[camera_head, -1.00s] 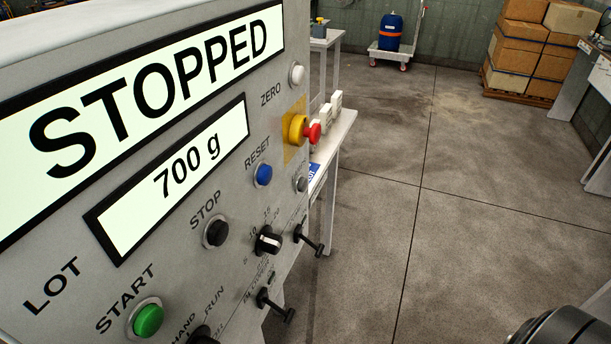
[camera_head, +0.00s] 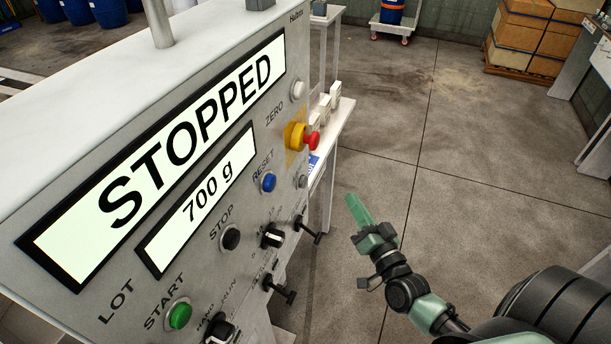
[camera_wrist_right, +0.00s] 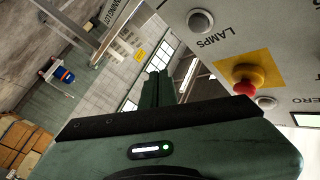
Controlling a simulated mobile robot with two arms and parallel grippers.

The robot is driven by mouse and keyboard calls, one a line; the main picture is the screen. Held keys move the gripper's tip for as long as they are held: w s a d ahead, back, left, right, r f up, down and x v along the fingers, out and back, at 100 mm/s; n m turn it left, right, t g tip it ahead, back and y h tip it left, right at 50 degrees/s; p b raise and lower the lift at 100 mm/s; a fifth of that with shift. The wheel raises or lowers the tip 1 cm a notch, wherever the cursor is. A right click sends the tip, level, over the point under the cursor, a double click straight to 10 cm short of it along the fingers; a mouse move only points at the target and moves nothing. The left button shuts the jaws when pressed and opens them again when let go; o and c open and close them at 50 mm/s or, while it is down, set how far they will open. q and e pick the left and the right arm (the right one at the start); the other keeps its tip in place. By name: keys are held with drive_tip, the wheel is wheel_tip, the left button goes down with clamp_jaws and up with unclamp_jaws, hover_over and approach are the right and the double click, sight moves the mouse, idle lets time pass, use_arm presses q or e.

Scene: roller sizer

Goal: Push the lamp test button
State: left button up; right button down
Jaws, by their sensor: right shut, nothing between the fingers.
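The lamp test button is a small grey round button (camera_head: 302,181) at the right edge of the control panel (camera_head: 222,205), below the red and yellow emergency stop (camera_head: 303,137). Its label is too small to read in the head view. In the right wrist view a grey button (camera_wrist_right: 200,21) shows at the top with the label LAMPS. My right gripper (camera_head: 356,208) is shut and empty, apart from the panel and to its right, over the floor in the head view. Its green fingers (camera_wrist_right: 157,88) also show in the right wrist view. My left gripper is not in view.
A blue reset button (camera_head: 268,182), a white zero button (camera_head: 298,89), a black knob (camera_head: 272,236) and two black T-handles (camera_head: 308,230) sit near the lamp button. A white side table (camera_head: 338,122) stands behind the panel. The floor to the right is open.

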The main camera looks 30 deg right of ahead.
sight(303, 182)
drive_tip(key=shift+r, duration=0.6)
drive_tip(key=shift+w, duration=0.15)
drive_tip(key=w+a, duration=0.5)
drive_tip(key=w, duration=0.1)
drive_tip(key=shift+w+a, duration=0.25)
drive_tip(key=shift+a, duration=0.1)
idle(1.7)
drive_tip(key=shift+w+a+p, duration=0.25)
drive_tip(key=shift+w+p, duration=0.05)
drive_tip(key=shift+w, duration=0.05)
drive_tip(key=shift+w+a, duration=0.35)
idle(0.8)
idle(0.4)
drive_tip(key=shift+s+d, duration=0.6)
drive_tip(key=shift+s, duration=0.1)
